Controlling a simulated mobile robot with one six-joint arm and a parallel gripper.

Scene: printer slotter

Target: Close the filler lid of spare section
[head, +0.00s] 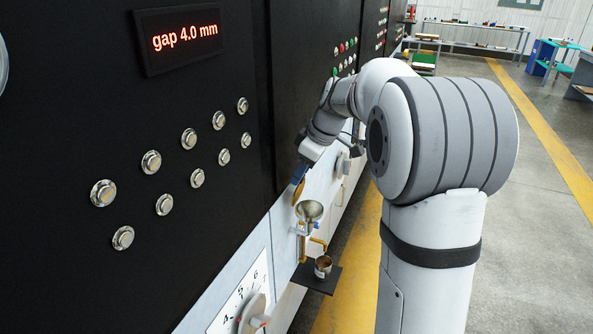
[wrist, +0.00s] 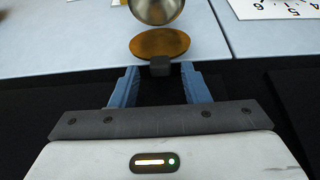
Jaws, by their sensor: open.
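The filler lid (wrist: 160,43) is an amber-brown disc with a dark grey tab (wrist: 160,67) on its near edge. In the head view the lid (head: 298,191) stands raised beside the metal filler funnel (head: 309,211), whose mouth is uncovered. The funnel also shows at the top of the wrist view (wrist: 156,9), partly cut off. My gripper (wrist: 159,72) is open, with one blue finger on each side of the tab. I cannot tell whether the fingers touch it. In the head view my gripper (head: 299,173) is just above the lid, partly hidden.
Below the funnel are brass pipework (head: 303,245) and a small cup (head: 323,266) on a black shelf (head: 315,280). A numbered dial (head: 243,303) is on the lower panel. The black panel (head: 60,200) carries several round buttons and a "gap 4.0 mm" display (head: 180,37).

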